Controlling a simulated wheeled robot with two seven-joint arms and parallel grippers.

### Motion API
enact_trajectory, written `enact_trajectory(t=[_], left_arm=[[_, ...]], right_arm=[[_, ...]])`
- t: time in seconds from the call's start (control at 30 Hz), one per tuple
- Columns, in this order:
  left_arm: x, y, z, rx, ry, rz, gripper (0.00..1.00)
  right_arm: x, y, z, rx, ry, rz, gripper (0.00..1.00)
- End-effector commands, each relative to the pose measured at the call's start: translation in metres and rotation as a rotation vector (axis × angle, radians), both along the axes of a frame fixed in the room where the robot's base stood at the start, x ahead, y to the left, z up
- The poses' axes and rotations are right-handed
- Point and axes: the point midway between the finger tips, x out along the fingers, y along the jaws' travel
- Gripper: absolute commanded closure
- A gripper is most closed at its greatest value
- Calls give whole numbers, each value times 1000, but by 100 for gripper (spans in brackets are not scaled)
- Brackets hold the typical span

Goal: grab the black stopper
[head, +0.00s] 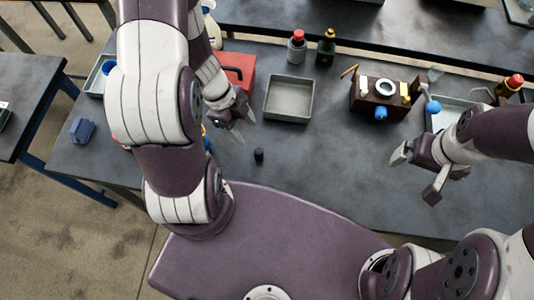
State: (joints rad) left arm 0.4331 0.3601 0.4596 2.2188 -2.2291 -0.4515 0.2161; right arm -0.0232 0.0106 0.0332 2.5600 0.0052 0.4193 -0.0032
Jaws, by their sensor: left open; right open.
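The black stopper (259,155) is a small dark cylinder standing on the dark tabletop near its front edge, left of the middle in the head view. My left gripper (246,128) is open and empty, a little above and left of the stopper in the picture, apart from it. My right gripper (414,176) is open and empty over the right part of the table, well away from the stopper.
A grey tray (289,99) lies behind the stopper. A red box (237,68) is beside my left arm. A dark wooden stand (381,97), a red-capped bottle (297,47) and a dark bottle (326,47) stand further back.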

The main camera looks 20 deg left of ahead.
Motion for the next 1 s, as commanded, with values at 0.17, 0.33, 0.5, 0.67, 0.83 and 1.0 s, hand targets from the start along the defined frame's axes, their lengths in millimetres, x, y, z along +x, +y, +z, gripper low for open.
enact_trajectory(t=[0.17, 0.33, 0.5, 0.67, 0.83, 1.0], left_arm=[[-1, -15, -45, 1, 1, -2, 42], [0, -22, -61, 2, -1, -1, 42], [0, -29, -94, 3, 0, 0, 42], [0, -35, -104, 4, -1, 0, 42], [0, -35, -103, 4, -2, 1, 42], [0, -35, -103, 4, -2, 2, 94]], right_arm=[[0, 0, -26, 0, 1, 0, 0], [0, 0, -33, 0, 0, 0, 0], [0, 0, -46, 0, 0, 0, 0], [0, 0, -49, 0, 0, 0, 0], [0, 0, -47, 0, 0, 0, 0], [0, 0, -48, 0, 0, 0, 0]])
